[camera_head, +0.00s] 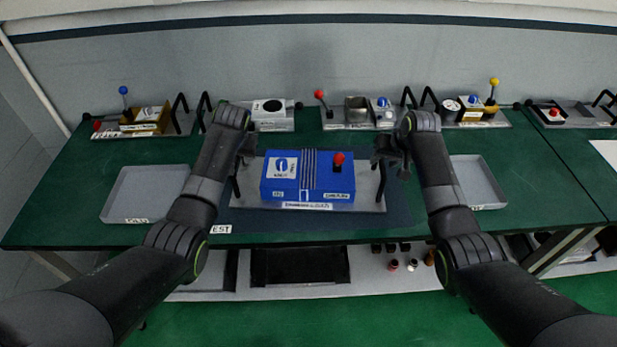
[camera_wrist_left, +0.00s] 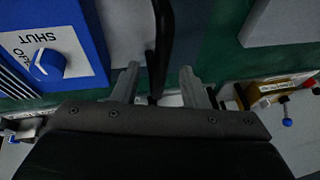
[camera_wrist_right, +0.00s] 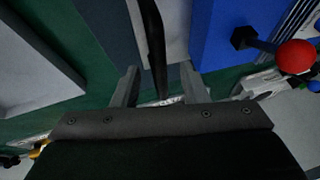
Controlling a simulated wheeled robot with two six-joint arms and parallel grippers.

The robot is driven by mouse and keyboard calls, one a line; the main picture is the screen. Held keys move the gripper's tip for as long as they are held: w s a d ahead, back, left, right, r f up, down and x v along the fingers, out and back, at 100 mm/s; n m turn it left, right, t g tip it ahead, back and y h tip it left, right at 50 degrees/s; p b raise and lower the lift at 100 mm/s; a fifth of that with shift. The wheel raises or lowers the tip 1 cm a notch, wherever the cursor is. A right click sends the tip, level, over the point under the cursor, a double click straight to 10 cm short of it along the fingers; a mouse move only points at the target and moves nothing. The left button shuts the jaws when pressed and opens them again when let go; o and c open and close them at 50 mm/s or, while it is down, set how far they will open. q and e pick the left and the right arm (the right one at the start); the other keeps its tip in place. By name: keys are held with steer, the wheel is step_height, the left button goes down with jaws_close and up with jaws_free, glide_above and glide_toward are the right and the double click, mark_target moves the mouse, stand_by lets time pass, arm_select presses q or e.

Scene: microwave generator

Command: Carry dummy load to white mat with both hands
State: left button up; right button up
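A blue finned unit (camera_head: 308,178) with a red ball lever and a round knob sits on a grey plate (camera_head: 370,195) with a black handle at each end. Its small labels are unreadable, so I cannot confirm it is the dummy load. My left gripper (camera_head: 246,152) is open at the left handle, which passes between its fingers with gaps in the left wrist view (camera_wrist_left: 158,85). My right gripper (camera_head: 387,155) is open at the right handle, likewise between its fingers in the right wrist view (camera_wrist_right: 158,85). A white mat-like sheet (camera_head: 606,150) shows partly at the right edge.
The plate stands on a dark mat (camera_head: 400,212) on the green table. Grey trays (camera_head: 145,192) (camera_head: 478,180) lie to its left and right. Several other handled units, including a brass-coloured one (camera_head: 146,118), line the back. A seam between tables crosses towards the white sheet.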

arm_select(q)
glide_above(241, 178)
steer(key=shift+s+f, duration=0.1)
steer(key=shift+f, duration=2)
arm_select(e)
steer(key=shift+x, duration=2.35)
arm_select(q)
steer(key=shift+c, duration=0.4)
arm_select(e)
steer(key=shift+c, duration=0.4)
arm_select(q)
jaws_close()
arm_select(e)
steer(key=shift+r, duration=0.1)
jaws_close()
arm_select(q)
steer(key=shift+r, duration=0.2)
arm_select(e)
steer(key=shift+w+r, duration=0.15)
steer(key=shift+w, duration=0.05)
